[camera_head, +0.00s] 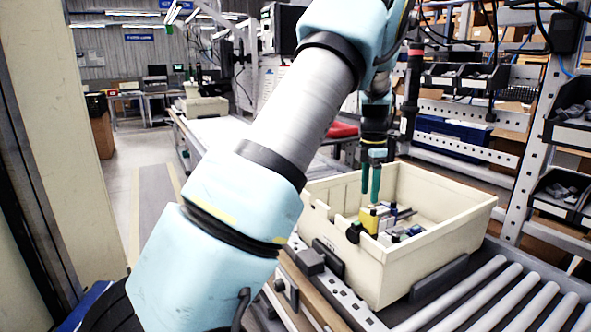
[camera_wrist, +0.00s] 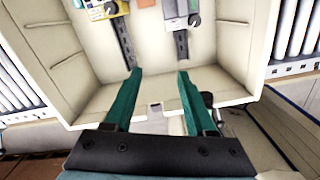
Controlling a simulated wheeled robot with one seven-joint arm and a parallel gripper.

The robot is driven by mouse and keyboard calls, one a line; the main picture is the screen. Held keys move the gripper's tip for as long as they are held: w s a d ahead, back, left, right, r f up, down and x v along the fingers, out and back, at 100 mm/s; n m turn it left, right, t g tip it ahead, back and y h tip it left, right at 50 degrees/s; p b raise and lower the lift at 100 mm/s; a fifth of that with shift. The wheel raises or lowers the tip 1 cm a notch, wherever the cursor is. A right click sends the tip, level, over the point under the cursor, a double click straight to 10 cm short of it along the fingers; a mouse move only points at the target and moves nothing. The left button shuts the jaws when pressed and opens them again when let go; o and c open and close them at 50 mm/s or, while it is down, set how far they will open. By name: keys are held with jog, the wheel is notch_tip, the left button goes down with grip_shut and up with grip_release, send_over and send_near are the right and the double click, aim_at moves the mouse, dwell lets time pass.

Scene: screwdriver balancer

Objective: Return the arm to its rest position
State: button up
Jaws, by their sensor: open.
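My arm (camera_head: 290,110) reaches from the lower left up and over to the right in the head view. My gripper (camera_head: 370,200) points down over the cream bin (camera_head: 440,252), with its two green fingers near the bin's left part. In the wrist view my gripper (camera_wrist: 158,74) is open, with nothing between its fingers. The bin's inside (camera_wrist: 150,96) shows beyond the fingertips. In the head view, a yellow and black item (camera_head: 369,220) is near the fingertips; I cannot tell whether they touch.
Several small tools and devices lie in the bin, including a grey device (camera_wrist: 182,12). A roller conveyor (camera_head: 500,300) runs in front. Shelving (camera_head: 535,130) with parts bins stands on the right. A dark hanging tool (camera_head: 412,85) is close beside my wrist.

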jog(key=s+a+m, duration=0.2)
jog(key=a+m, duration=0.2)
jog(key=a, duration=0.5)
jog(key=s+a+f+m+t, duration=0.1)
jog(key=s+a+m, duration=1.6)
jog(key=a, duration=0.3)
jog(key=shift+s+f+t, duration=0.3)
jog(key=shift+s+f, duration=0.1)
jog(key=shift+s, duration=0.25)
